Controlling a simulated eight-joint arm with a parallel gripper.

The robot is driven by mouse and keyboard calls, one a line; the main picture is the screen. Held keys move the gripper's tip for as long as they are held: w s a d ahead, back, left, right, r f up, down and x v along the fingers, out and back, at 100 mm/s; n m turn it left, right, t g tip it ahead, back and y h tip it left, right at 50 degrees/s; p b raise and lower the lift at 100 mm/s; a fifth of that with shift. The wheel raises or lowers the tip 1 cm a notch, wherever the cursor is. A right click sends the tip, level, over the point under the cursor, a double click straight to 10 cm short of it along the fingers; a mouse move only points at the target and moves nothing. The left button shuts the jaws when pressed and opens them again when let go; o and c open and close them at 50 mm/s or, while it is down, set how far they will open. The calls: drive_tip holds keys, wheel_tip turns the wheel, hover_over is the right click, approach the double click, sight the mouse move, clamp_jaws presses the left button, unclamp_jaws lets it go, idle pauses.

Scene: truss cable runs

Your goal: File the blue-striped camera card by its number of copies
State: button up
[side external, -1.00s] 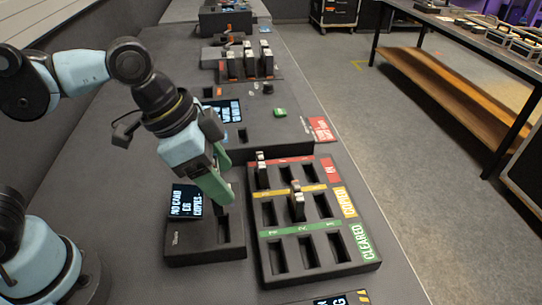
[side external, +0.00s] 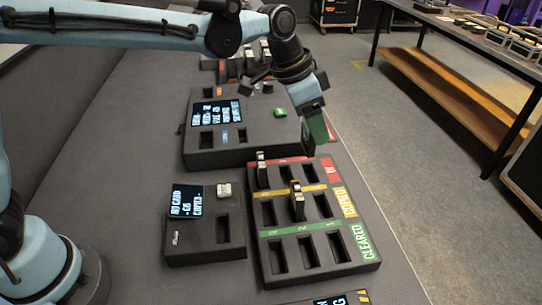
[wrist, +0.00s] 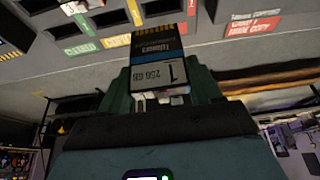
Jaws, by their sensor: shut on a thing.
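My gripper (side external: 316,145) is shut on a dark card with a blue band, the blue-striped camera card (wrist: 158,68). In the wrist view its label reads 256 GB with a large 1. In the side view my gripper is above the far right corner of the card tray (side external: 372,262), by the red row. The tray has red, yellow (COPIED) and green (CLEARED) rows of slots. One card (side external: 262,170) stands in the red row's left slot. Another card (side external: 298,203) stands in the yellow row's middle slot. The green row's slots look empty.
A card reader (side external: 205,255) with a small screen (side external: 186,201) showing NO CARD stands left of the tray. Behind it is a larger console (side external: 255,155) with a screen and a green button (side external: 280,113). The bench's right edge is near the tray.

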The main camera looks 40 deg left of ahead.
wheel_tip(320, 180, down, 7)
drive_tip(key=w, duration=0.2)
drive_tip(key=shift+f, duration=0.15)
idle(0.5)
drive_tip(key=shift+w+d+f, duration=0.1)
drive_tip(key=shift+f, duration=1.65)
idle(3.0)
drive_tip(key=o, duration=1.4)
drive_tip(key=shift+r, duration=0.15)
drive_tip(key=shift+r, duration=3.65)
